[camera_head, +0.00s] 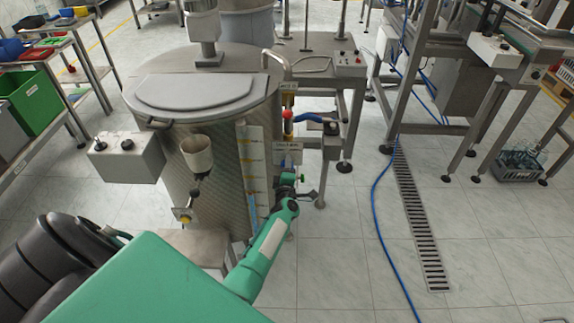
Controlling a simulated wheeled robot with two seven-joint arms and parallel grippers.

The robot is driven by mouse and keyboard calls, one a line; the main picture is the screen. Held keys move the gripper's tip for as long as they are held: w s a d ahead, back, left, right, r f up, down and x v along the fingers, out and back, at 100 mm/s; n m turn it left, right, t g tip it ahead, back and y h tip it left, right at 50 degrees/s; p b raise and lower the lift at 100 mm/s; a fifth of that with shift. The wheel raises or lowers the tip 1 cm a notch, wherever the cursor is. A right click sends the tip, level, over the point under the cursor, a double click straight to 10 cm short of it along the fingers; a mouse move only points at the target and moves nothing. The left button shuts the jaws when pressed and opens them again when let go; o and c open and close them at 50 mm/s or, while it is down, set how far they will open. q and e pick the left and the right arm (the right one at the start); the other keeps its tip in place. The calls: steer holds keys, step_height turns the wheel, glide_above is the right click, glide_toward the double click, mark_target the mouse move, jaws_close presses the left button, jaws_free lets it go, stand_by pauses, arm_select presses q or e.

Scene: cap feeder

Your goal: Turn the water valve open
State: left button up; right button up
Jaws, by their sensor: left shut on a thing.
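A large steel tank (215,140) with a grey lid stands left of centre. My left arm reaches in from the lower left, and my left gripper (307,194) is at the lower valve, below the blue handle. Its dark fingers are shut on a part of the lower valve; the exact contact is small and partly hidden. My right gripper is not in view.
A steel control box (127,158) and a white funnel (196,153) stick out from the tank's front. A steel table (315,45) stands behind. A blue hose (376,220) and a floor drain (415,220) cross the open tiled floor at right. A green bin (35,100) is at left.

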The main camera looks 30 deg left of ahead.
arm_select(q)
steer(key=shift+m, duration=0.5)
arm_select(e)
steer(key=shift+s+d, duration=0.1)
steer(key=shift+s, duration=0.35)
arm_select(q)
steer(key=shift+f, duration=0.1)
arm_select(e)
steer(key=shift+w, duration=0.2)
arm_select(q)
steer(key=o, duration=1)
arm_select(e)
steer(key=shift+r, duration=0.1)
arm_select(q)
steer(key=p+v, duration=0.5)
steer(key=v, duration=0.9)
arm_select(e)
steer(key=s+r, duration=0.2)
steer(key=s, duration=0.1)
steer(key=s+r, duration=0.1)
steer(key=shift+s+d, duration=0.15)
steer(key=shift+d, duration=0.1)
